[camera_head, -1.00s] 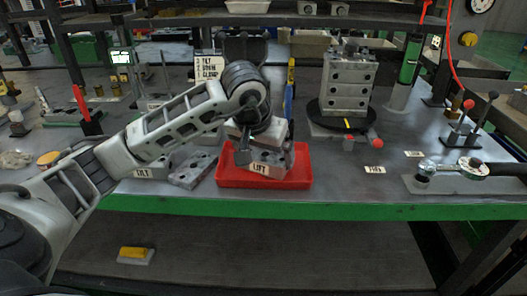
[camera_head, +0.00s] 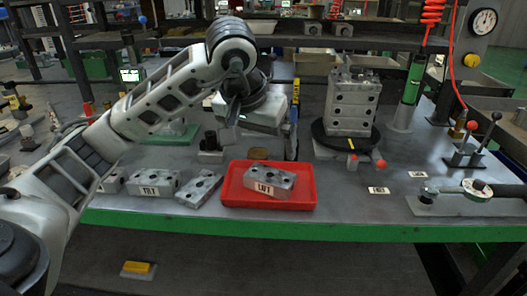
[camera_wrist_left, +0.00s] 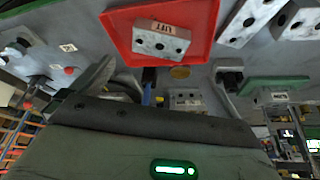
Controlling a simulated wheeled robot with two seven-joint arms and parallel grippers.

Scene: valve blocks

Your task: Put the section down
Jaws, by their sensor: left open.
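The grey metal section labelled LIFT (camera_head: 268,181) lies in the red tray (camera_head: 310,195) on the bench. It has dark round holes in its top. In the left wrist view the section (camera_wrist_left: 162,38) sits inside the tray (camera_wrist_left: 205,12), with nothing gripping it. My left gripper (camera_head: 258,128) is open and empty, raised above and behind the tray, clear of the section. Its fingers (camera_wrist_left: 165,85) stand apart in the wrist view. My right gripper is not in view.
A section labelled TILT (camera_head: 153,183) and another grey section (camera_head: 200,188) lie left of the tray. A stacked valve block (camera_head: 352,105) stands on a black turntable at right. A gauge lever tool (camera_head: 455,198) lies further right. The bench between tray and tool is mostly clear.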

